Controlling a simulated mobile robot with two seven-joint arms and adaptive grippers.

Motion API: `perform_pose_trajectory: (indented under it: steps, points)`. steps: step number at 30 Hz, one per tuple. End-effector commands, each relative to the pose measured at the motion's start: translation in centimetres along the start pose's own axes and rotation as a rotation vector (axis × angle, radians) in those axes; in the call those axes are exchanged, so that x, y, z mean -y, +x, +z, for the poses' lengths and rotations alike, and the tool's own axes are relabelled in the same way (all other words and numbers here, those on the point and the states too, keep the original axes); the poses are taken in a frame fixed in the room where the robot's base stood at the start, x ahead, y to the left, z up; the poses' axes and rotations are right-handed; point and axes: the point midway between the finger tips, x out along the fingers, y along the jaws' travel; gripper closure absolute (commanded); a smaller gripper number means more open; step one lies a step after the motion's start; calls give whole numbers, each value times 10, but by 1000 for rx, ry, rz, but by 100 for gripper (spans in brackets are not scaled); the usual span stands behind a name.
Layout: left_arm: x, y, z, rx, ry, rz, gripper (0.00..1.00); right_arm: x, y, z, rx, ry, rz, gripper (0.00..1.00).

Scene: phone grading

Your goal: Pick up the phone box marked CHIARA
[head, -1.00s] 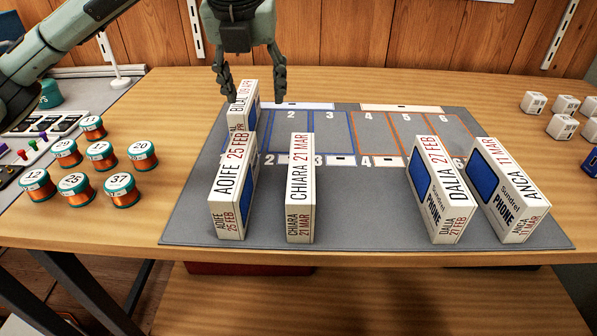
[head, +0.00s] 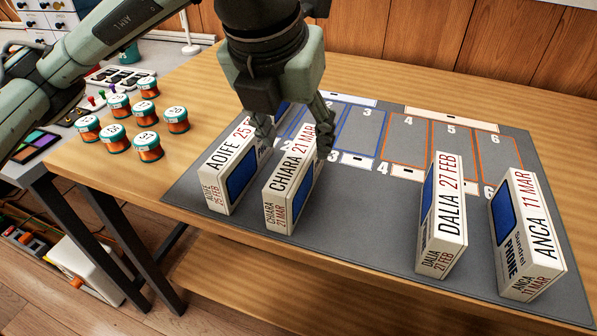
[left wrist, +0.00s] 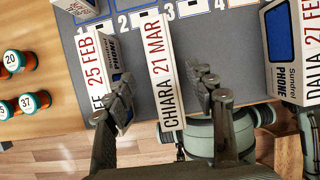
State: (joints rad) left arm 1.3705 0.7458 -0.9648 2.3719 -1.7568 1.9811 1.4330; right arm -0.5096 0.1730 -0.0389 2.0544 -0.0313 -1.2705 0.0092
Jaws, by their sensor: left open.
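The white phone box marked CHIARA 21 MAR (head: 283,208) stands on the grey mat (head: 350,235), near its front edge. It also shows in the left wrist view (left wrist: 163,75). My left gripper (head: 295,137) is open above the far end of this box. In the left wrist view its fingers (left wrist: 160,95) are spread with the CHIARA box between them in the picture; I cannot tell whether they touch it. The AOIFE box (head: 214,190) stands close to the left of CHIARA, and one finger appears over it in the wrist view. My right gripper is not in view.
The DALIA box (head: 447,238) and the ANCA box (head: 537,245) stand on the right of the mat. Another box is mostly hidden behind my left gripper. Numbered slots lie at the back of the mat. Several copper spools (head: 149,146) stand on the left of the table.

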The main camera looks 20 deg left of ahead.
Motion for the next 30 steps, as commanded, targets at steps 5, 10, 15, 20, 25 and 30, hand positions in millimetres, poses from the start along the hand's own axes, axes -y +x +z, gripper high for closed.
perform_pose_trajectory:
  steps: [5, 10, 15, 20, 25, 30]
  points:
    - [3, 3, -4, -1, 10, -5, 45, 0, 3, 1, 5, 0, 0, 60]
    - [2, 21, -5, -3, 8, -4, 45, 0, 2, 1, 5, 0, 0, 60]
    - [3, 41, -8, -4, 10, -3, 45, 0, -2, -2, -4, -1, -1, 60]
    - [4, 66, -11, -4, 8, -4, 45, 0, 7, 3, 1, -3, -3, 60]
    - [4, 77, -10, 0, 9, -4, 45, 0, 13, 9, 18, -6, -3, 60]
    - [4, 78, -10, 1, 9, -4, 45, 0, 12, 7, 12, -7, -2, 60]
